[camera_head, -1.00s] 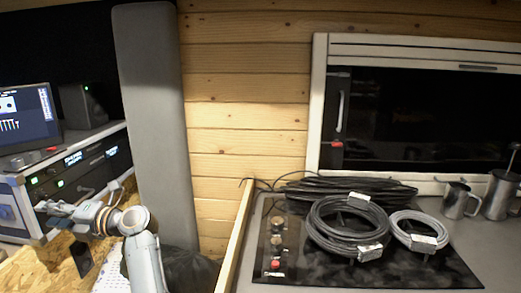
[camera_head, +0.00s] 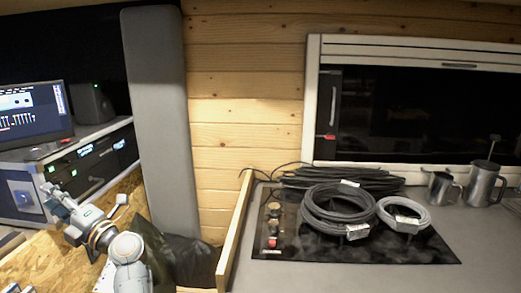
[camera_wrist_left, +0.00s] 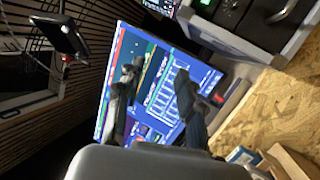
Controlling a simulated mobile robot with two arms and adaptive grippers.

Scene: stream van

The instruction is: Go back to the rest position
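My left gripper (camera_head: 52,196) is at the left of the head view, above the plywood surface and in front of the rack unit. In the left wrist view its two dark fingers (camera_wrist_left: 157,72) stand apart with nothing between them. A lit blue screen (camera_wrist_left: 160,95) shows behind them, at some distance. My right gripper is in neither view.
A monitor (camera_head: 32,112) and speaker (camera_head: 93,103) stand at the left on the rack unit (camera_head: 95,165). A grey padded panel (camera_head: 160,110) stands beside them. Coiled cables (camera_head: 338,212) lie on the black cooktop (camera_head: 300,245). Metal mugs (camera_head: 484,182) stand at the right.

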